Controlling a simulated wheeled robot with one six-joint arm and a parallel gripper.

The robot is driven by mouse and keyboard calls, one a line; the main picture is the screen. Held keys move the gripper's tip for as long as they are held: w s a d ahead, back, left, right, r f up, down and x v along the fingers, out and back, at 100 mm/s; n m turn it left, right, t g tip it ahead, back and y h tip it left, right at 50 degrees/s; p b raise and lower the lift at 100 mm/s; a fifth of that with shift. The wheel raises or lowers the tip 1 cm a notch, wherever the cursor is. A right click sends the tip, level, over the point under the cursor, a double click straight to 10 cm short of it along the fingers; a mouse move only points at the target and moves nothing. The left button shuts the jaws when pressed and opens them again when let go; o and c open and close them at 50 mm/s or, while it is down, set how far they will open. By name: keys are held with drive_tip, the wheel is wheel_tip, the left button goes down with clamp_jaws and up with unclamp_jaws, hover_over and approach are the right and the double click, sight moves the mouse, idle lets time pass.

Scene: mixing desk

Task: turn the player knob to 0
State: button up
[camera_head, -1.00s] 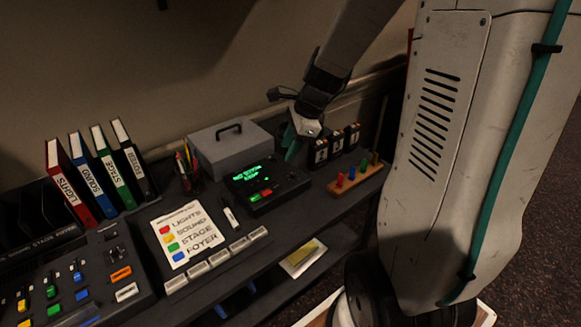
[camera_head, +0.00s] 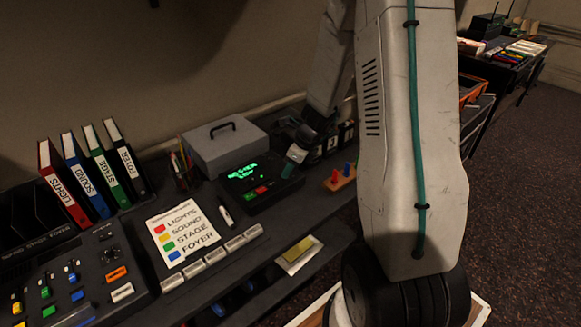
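The player is a dark box (camera_head: 262,201) on the desk, with a lit green display (camera_head: 243,173) and a green and a red button (camera_head: 261,189) at its front. Its knob cannot be made out; the player's right part is dark and partly behind my gripper. My gripper (camera_head: 293,158) points down at the player's right end, close over it. I cannot tell whether it touches anything. Its fingers are small and dim here, and their gap does not show.
A grey cash box (camera_head: 222,153) stands behind the player. A wooden block with coloured pegs (camera_head: 341,183) is to its right, partly behind my arm. A marker (camera_head: 226,216), a colour-label sheet (camera_head: 180,236) and a mixing panel (camera_head: 112,262) lie left. Binders (camera_head: 90,175) stand at the back left.

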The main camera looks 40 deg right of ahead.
clamp_jaws()
drive_tip(key=shift+n, duration=0.3)
